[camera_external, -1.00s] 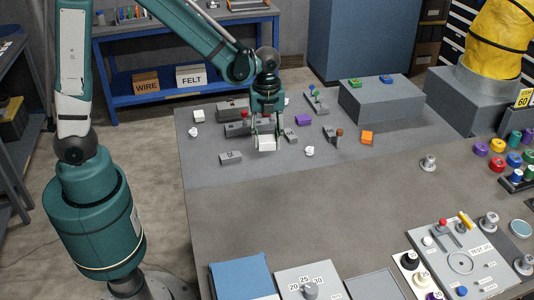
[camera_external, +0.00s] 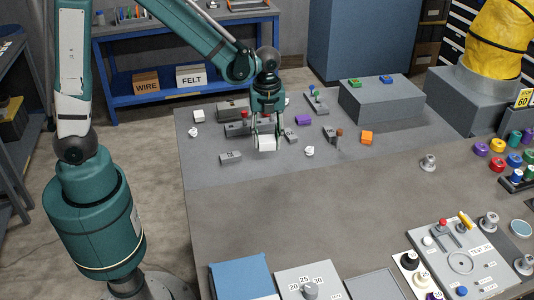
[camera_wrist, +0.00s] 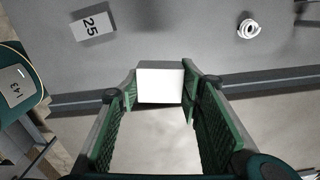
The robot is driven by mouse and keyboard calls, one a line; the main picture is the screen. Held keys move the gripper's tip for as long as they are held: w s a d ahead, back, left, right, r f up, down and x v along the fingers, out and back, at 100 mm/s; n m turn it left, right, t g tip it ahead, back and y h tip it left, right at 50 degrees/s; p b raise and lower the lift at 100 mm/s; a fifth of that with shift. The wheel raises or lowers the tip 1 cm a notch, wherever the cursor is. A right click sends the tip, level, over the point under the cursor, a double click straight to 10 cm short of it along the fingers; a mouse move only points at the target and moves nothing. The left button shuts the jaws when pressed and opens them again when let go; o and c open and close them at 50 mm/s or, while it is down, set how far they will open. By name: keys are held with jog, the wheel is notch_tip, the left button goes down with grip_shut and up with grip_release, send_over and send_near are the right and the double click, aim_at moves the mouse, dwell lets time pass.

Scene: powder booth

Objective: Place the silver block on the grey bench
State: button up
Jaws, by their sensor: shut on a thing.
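A pale silver-white block (camera_external: 267,143) is between the fingers of my gripper (camera_external: 267,133). The wrist view shows the block (camera_wrist: 160,82) with a green-lined finger on each side. My gripper is shut on it. The block is over the far left part of the grey bench (camera_external: 300,220). I cannot tell whether its underside touches the bench top.
A grey raised box (camera_external: 385,103) stands farther right. The middle of the bench is clear.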

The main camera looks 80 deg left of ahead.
jog(key=s+d+r+p, duration=0.1)
jog(key=s+d, duration=0.1)
jog(key=d, duration=0.5)
jog(key=s+d+r+p, duration=0.2)
jog(key=d, duration=0.5)
notch_tip(320, 180, up, 2)
jog(key=n+p, duration=0.2)
send_over(255, 218)
jog(key=shift+r, duration=0.15)
jog(key=shift+f, duration=2.95)
jog(key=shift+f+b, duration=0.35)
jog(key=shift+f, duration=1.7)
jog(key=shift+f, duration=0.15)
